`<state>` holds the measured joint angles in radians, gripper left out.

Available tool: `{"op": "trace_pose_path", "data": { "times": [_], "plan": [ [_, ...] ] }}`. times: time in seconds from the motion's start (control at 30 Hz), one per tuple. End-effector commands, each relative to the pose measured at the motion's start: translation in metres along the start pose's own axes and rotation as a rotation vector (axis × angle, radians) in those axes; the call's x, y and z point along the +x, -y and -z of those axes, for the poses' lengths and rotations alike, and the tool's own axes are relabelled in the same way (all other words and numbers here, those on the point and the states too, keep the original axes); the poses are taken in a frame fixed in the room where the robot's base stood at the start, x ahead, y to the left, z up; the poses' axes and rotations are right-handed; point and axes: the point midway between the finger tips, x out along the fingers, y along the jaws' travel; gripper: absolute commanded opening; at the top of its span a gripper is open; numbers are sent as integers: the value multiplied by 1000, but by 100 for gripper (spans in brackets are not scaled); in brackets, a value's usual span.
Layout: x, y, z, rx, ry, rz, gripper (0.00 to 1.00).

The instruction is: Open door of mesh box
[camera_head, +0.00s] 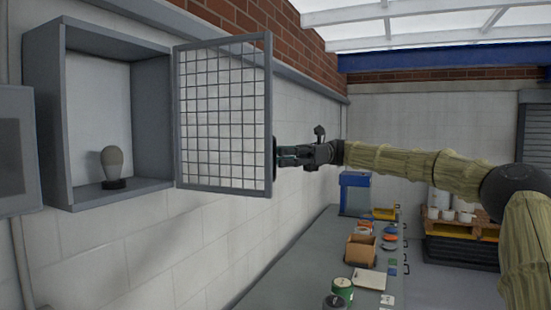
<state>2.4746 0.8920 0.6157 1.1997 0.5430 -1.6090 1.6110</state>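The mesh box (152,115) is a grey open-fronted cabinet on the left wall with a light bulb (112,166) standing inside on a dark base. Its mesh door (222,115), a grey frame with a wire grid, is swung wide open to the right of the box. My gripper (278,157) is at the right edge of the door, at the lower half of its outer frame. The fingertips are partly hidden by the door frame, so I cannot tell whether they are shut on a handle or only touch the door.
A long workbench (262,291) runs along the wall below, with a cardboard box (361,251), a green can (342,290) and other small items. A grey panel (14,150) is at far left. A pallet with white buckets (440,200) stands at the back right.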

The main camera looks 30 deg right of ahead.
Motion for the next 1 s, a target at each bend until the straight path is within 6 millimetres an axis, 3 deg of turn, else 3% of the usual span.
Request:
{"op": "trace_pose_path", "data": {
  "times": [0.3,0.5,0.7,1.0],
  "plan": [
    [-60,0,1,0,1,4,35],
    [-86,0,1,1,1,2,35],
    [-98,-1,1,1,2,1,35],
    [-99,-1,1,0,2,1,35]
  ]
}}
